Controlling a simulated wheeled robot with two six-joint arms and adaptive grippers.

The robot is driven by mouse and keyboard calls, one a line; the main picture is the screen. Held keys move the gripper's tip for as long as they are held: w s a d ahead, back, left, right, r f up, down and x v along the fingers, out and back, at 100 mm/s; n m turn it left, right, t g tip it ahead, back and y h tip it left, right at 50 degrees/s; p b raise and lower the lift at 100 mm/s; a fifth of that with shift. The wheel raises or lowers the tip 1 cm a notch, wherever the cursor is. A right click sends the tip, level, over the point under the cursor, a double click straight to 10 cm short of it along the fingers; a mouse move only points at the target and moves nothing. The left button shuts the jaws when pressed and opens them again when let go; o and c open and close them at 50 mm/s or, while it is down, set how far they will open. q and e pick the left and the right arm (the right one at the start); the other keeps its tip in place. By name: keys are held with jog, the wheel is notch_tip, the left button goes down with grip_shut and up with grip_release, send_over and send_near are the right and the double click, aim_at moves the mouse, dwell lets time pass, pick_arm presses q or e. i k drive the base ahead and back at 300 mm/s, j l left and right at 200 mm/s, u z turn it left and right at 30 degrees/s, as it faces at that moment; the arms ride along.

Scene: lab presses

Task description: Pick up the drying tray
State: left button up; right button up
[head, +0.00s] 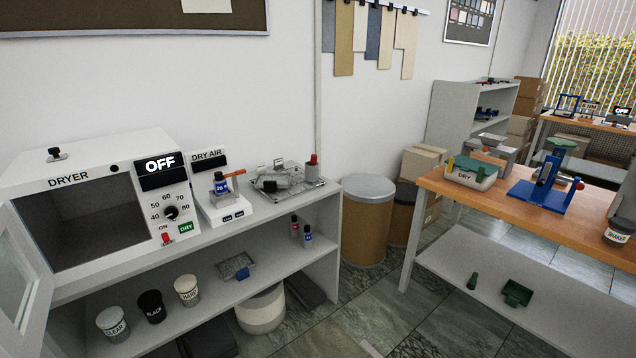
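No tray in view carries a readable drying-tray label. A small grey metal tray with a blue handle (237,265) lies on the lower shelf of the white bench, right of the labelled cups. A larger shallow metal tray (318,187) sits on the bench top at its right end, with grey items on it. The white dryer (70,180) stands on the bench at left, its display reading OFF. Its door (22,285) is open at the left edge and the visible chamber looks empty. Neither of my grippers is in view.
Cups labelled CLEAR (113,324), BLACK (151,306) and HARD (187,290) stand on the lower shelf. A DRY AIR unit (218,208) is beside the dryer. A brown drum (368,222) and an orange-topped table (520,195) stand to the right. Tiled floor lies clear in front.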

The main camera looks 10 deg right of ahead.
aim_at(269, 182)
jog(key=u, duration=0.45)
jog(key=i+l+u, duration=0.35)
jog(key=l, duration=0.25)
jog(key=i+l+u, duration=0.2)
jog(key=l, duration=0.15)
jog(key=i+l+u, duration=0.15)
jog(key=l, duration=0.2)
jog(key=i+l+u, duration=0.2)
jog(key=l, duration=0.2)
jog(key=l+u, duration=0.15)
jog(key=l, duration=0.2)
